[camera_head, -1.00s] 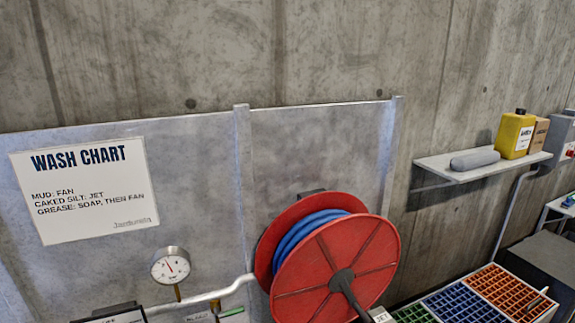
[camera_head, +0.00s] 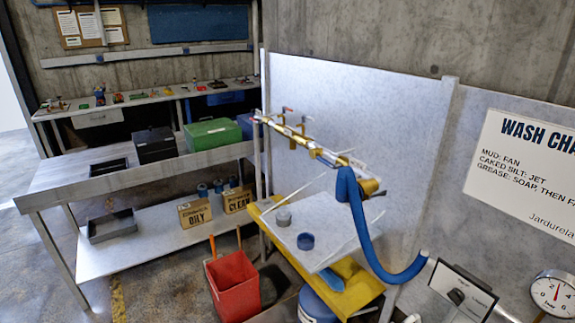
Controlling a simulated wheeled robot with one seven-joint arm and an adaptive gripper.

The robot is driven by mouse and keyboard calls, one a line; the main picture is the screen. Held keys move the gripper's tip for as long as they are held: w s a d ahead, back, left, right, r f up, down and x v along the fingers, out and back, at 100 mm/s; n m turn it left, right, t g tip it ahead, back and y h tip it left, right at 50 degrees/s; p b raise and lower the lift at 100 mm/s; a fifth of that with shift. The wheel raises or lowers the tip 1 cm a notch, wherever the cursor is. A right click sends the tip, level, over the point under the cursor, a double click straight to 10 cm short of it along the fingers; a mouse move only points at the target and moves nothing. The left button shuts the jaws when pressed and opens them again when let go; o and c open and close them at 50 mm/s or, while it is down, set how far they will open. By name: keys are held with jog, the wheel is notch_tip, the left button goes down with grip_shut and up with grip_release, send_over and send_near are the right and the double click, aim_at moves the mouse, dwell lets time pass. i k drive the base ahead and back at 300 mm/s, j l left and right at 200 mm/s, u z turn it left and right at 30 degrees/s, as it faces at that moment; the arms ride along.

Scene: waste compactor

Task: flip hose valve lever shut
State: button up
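No lever that I can clearly tell as the hose valve lever shows in the head view. A brass-coloured pipe assembly (camera_head: 318,148) runs along the metal splash panel. Small red-tipped parts stand on its far end; they are too small to tell whether they are levers or how they are turned. A blue hose (camera_head: 362,225) hangs from the near end of this assembly and curves down to the right, to a fitting low on the panel. My gripper is not in view.
A red bucket (camera_head: 233,284) stands on the floor. A metal bench (camera_head: 62,178) with bins is at left. A wash chart (camera_head: 525,155) hangs on the panel.

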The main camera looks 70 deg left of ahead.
aim_at(335, 167)
jog(key=u, duration=2.25)
jog(key=j+z, duration=0.1)
jog(key=j, duration=1.25)
jog(key=i+j+z, duration=0.15)
jog(key=i+j, duration=0.5)
jog(key=j, duration=0.15)
jog(key=i+l, duration=0.15)
jog(key=i, duration=0.2)
jog(key=i+l+z, duration=0.1)
jog(key=i, duration=0.2)
